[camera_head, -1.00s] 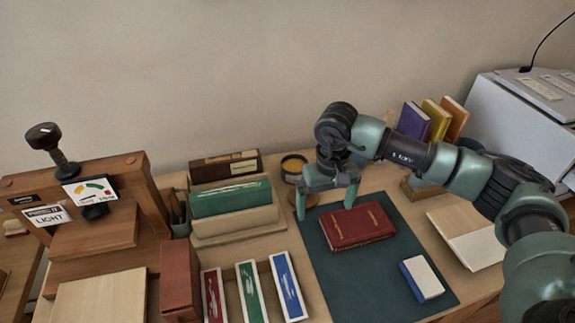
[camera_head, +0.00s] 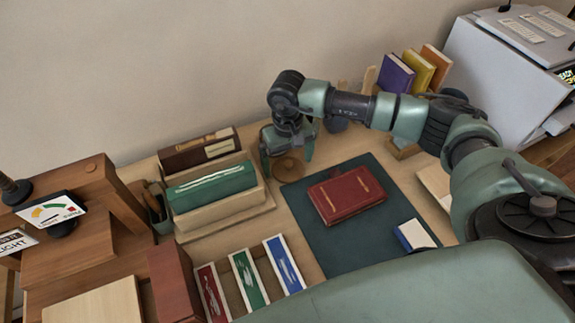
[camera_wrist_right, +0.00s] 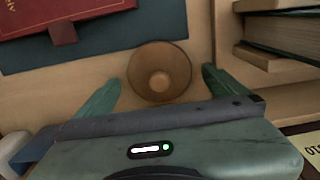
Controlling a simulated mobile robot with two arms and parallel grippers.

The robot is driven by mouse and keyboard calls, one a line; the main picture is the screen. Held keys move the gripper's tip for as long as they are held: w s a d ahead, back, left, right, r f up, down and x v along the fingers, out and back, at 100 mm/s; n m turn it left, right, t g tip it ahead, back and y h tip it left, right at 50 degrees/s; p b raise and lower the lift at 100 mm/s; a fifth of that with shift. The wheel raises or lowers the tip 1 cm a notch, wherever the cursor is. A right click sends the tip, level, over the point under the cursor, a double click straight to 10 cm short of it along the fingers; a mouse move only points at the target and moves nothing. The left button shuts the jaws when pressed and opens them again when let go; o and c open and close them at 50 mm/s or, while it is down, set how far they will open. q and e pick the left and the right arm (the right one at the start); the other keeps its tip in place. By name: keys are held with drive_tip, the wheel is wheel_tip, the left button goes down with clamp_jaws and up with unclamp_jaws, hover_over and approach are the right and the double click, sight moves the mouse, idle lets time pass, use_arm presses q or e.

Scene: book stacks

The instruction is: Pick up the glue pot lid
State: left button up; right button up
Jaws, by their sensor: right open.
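The glue pot lid (camera_head: 288,169) is a round brown disc with a small knob in its middle, lying on the wooden tabletop beside the green mat. In the right wrist view the lid (camera_wrist_right: 158,72) sits just ahead of my gripper, between the lines of its two fingers. My right gripper (camera_head: 287,159) is open and low over the lid, one finger on each side; its fingers (camera_wrist_right: 160,84) also show apart in the right wrist view. I cannot tell whether they touch the lid. The glue pot is hidden behind my gripper. My left gripper is not in view.
A red book (camera_head: 346,195) lies on the dark green mat (camera_head: 318,245) right of the lid. A book rack with a green book (camera_head: 212,188) stands close on the left. Upright coloured books (camera_head: 394,74) stand at the back right. A wooden press (camera_head: 75,235) stands far left.

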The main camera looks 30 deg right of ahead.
drive_tip(key=shift+f, duration=0.45)
drive_tip(key=shift+s, duration=0.1)
drive_tip(key=shift+c, duration=0.3)
drive_tip(key=c, duration=1.2)
drive_tip(key=shift+r, duration=0.1)
drive_tip(key=shift+c, duration=0.2)
